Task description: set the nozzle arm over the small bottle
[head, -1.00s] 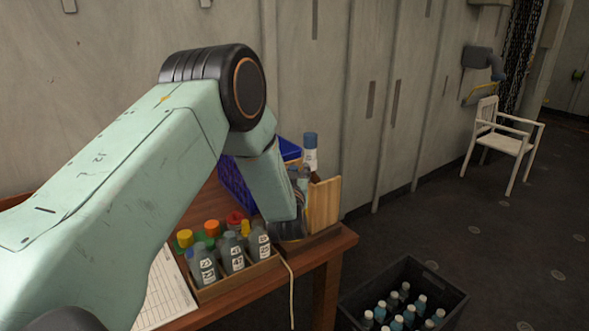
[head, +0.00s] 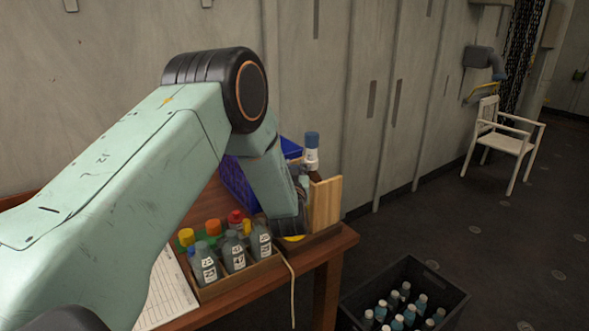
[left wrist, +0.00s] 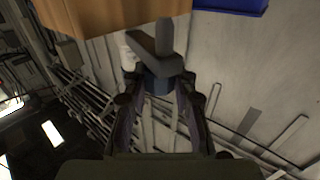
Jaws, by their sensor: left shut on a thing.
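My left gripper (head: 290,226) reaches down at the table's right end, mostly hidden behind my forearm in the head view. In the left wrist view its fingers (left wrist: 160,88) are closed on the nozzle arm (left wrist: 162,47), a grey angled piece with a dark blue part between the fingertips. A bottle with a blue cap (head: 312,153) stands upright behind the gripper, beside a wooden board (head: 325,204). A pale-topped bottle (head: 304,183) shows partly next to it. I cannot tell which is the small bottle, nor whether the nozzle arm is over it. My right gripper is out of view.
A wooden box (head: 240,278) holds several grey labelled bottles and coloured caps, close to the gripper. A blue crate (head: 238,186) stands behind. Paper (head: 168,292) lies on the left. A dark crate of bottles (head: 447,286) is on the floor; open floor lies beyond.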

